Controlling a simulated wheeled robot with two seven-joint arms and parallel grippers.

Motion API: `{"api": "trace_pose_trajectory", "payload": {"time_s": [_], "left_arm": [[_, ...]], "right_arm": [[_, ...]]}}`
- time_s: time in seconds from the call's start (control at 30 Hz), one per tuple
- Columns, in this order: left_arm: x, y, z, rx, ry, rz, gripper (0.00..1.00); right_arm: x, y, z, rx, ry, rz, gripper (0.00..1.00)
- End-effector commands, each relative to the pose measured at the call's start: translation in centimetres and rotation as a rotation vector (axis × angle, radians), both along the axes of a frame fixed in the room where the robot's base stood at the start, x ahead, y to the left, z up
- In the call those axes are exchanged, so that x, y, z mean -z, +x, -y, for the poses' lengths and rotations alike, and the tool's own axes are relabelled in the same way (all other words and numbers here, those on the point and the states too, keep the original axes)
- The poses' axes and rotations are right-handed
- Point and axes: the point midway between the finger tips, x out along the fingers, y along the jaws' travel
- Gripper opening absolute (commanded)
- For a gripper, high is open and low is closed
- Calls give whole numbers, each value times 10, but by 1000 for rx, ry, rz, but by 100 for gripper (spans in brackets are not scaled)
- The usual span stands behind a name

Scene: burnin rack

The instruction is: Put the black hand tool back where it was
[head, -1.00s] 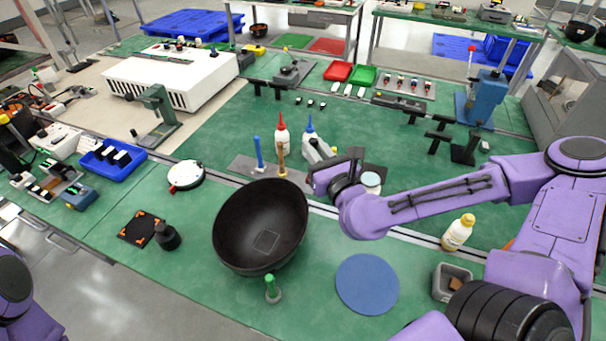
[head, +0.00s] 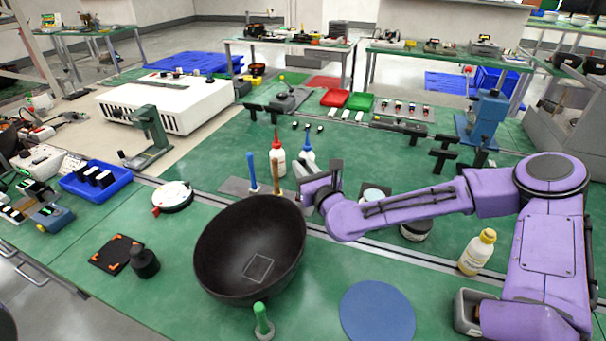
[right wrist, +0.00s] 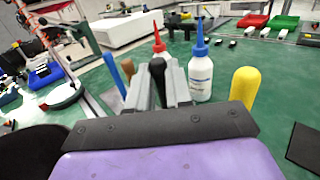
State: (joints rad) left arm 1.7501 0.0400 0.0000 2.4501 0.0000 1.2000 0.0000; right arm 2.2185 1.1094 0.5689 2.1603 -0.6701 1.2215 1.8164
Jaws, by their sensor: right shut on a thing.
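The black hand tool (right wrist: 157,70) shows as a dark rounded handle end between the grey fingers of my right gripper (right wrist: 160,82) in the right wrist view. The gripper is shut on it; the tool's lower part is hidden. In the head view my right gripper (head: 303,180) is by the right end of a grey tool plate (head: 236,186). A blue handle (head: 251,170) and a wooden handle (head: 275,172) stand upright on the plate, left of the gripper. A yellow handle (right wrist: 243,88) stands to its right in the wrist view. My left gripper is out of view.
A red-capped bottle (head: 277,160) and a blue-capped bottle (head: 307,152) stand just behind the gripper. A large black bowl (head: 225,250) is in front of the plate. A blue disc (head: 377,312) and a yellow-capped bottle (head: 477,252) are to the right.

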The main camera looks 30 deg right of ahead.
Motion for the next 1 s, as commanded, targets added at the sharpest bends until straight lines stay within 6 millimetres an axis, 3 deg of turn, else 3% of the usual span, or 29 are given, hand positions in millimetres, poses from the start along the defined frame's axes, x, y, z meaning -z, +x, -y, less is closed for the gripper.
{"api": "trace_pose_trajectory", "payload": {"time_s": [0.1, 0.47, 0.5, 0.57, 0.93, 1.0], "left_arm": [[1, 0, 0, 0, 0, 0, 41], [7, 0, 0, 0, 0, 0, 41], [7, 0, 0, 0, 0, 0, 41], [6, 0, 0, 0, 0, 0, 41], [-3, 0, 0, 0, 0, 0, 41], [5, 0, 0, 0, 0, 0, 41]], "right_arm": [[14, 0, 0, 0, 1, 0, 0], [18, 0, 0, 0, 2, 2, 0], [18, 0, 0, 0, 2, 1, 23], [17, 0, 0, 1, 2, 1, 42], [10, 0, 0, 0, 1, 2, 45], [15, -11, 0, 1, 5, 2, 45]]}}
